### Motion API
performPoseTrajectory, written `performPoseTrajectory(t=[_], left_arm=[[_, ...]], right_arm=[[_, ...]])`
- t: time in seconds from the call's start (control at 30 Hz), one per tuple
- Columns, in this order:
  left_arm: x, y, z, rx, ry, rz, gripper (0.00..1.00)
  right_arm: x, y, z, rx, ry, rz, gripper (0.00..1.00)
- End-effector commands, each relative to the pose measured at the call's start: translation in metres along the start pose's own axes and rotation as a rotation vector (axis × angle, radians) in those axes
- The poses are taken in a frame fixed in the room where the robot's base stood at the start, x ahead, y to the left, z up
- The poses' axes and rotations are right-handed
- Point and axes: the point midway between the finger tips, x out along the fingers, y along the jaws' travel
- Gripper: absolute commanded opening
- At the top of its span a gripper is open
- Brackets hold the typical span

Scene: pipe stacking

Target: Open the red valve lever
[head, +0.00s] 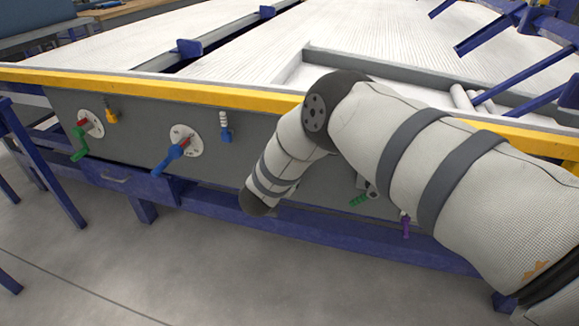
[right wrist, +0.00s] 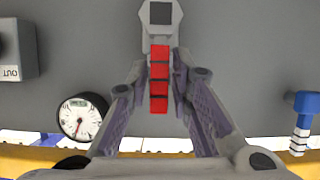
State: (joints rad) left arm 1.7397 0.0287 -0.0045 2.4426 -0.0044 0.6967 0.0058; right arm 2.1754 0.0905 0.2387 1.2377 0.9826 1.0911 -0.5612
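In the right wrist view a red segmented lever (right wrist: 159,80) extends from a grey valve body (right wrist: 161,24) on a grey panel. My right gripper (right wrist: 160,66) has its two fingers spread, one on each side of the lever, with a narrow gap visible at each side. Whether a fingertip touches the valve body I cannot tell. In the head view my right arm crosses in front of the panel. The right gripper and this red lever are hidden there. My left gripper is in neither view.
The grey panel (head: 232,155) under a yellow rail (head: 200,92) also carries a green-handled valve (head: 79,143), a blue-handled valve (head: 172,156), a green handle (head: 360,199) and a purple handle (head: 406,228). A round gauge (right wrist: 82,117) and a blue fitting (right wrist: 306,104) flank the lever.

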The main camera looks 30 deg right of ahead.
Motion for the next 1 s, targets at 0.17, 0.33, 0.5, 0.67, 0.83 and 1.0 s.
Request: performPoseTrajectory(t=[0.17, 0.33, 0.5, 0.67, 0.83, 1.0], left_arm=[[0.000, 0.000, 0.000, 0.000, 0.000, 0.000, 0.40], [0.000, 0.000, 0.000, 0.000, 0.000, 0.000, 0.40], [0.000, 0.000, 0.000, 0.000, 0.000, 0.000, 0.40], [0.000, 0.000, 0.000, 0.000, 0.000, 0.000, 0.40], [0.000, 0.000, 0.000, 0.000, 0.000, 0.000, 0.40], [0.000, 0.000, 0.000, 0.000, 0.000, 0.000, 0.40]], right_arm=[[0.000, 0.000, -0.001, 0.003, 0.002, 0.000, 0.33], [-0.002, 0.000, -0.001, 0.004, 0.002, 0.000, 0.33], [-0.036, -0.002, -0.001, 0.001, 0.001, -0.003, 0.33], [-0.080, -0.001, -0.001, 0.000, 0.002, -0.004, 0.33], [-0.111, -0.001, -0.001, 0.002, 0.001, -0.002, 0.33], [-0.120, 0.000, -0.001, 0.003, 0.002, 0.000, 0.33]])
